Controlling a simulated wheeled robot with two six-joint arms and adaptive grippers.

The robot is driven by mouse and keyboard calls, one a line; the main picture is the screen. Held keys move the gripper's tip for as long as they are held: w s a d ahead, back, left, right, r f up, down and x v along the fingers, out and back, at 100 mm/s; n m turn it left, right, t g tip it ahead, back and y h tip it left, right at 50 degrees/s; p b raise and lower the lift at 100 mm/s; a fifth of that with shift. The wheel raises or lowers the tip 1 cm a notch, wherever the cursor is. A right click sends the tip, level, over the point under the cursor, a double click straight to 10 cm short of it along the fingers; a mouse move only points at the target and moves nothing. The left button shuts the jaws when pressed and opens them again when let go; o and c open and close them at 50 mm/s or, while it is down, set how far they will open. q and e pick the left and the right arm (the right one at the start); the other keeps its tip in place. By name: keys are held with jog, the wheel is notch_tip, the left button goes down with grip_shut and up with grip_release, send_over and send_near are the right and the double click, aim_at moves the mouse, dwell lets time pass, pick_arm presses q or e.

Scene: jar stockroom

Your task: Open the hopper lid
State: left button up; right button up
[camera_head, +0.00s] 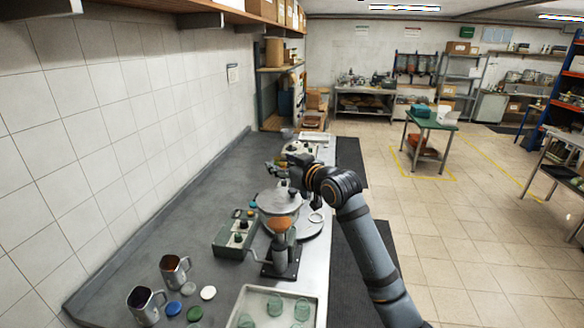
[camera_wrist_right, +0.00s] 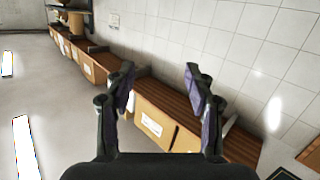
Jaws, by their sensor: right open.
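A hopper (camera_head: 279,224) with orange contents stands on a dark base near the bench's right edge in the head view. A round grey lid-like disc (camera_head: 278,202) shows at its top; I cannot tell whether it is fully seated. My right gripper (camera_head: 275,166) is above and beyond the hopper, apart from it. In the right wrist view my right gripper (camera_wrist_right: 160,85) is open, with nothing between its fingers. The hopper does not show in that view. My left gripper is not in view.
A green-grey box (camera_head: 222,242) stands left of the hopper. A pale tray (camera_head: 250,300) with glass jars is in front. Metal mugs (camera_head: 174,270) and coloured lids (camera_head: 208,292) lie at front left. A tiled wall bounds the bench; a shelf (camera_head: 205,17) with boxes hangs above.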

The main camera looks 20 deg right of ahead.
jog(key=v, duration=0.7)
jog(key=shift+s+r, duration=0.1)
jog(key=shift+s, duration=0.05)
jog(key=shift+s+d, duration=0.1)
